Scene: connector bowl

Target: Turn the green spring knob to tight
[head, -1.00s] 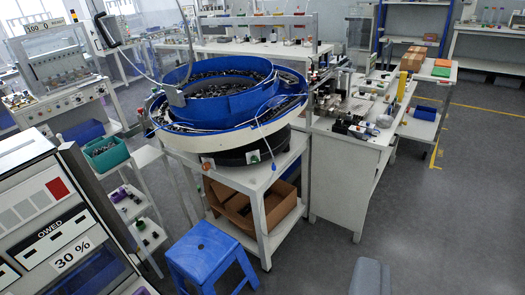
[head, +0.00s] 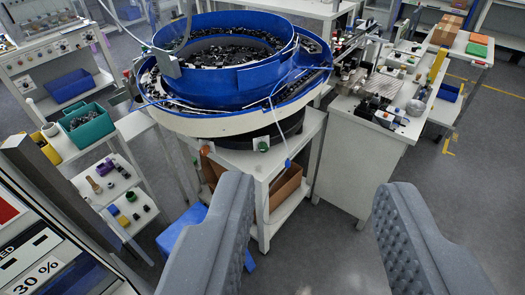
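A small green knob (head: 263,145) sits on a pale bracket at the front of the blue bowl feeder (head: 228,78), low on its base. It is too small to tell its setting. My gripper (head: 318,188) shows as two grey padded fingers in the lower part of the head view. The fingers are wide apart with nothing between them. The green knob is up and left of the gap between the fingertips, beyond them and not touched. An orange knob (head: 206,149) is on the left side of the same base.
The feeder stands on a white table (head: 312,125) with a cardboard box on its shelf. A blue stool (head: 180,233) is partly behind my left finger. A white bench (head: 350,158) with fixtures is at right. A small white shelf cart (head: 120,190) is at left. Grey floor is clear at lower right.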

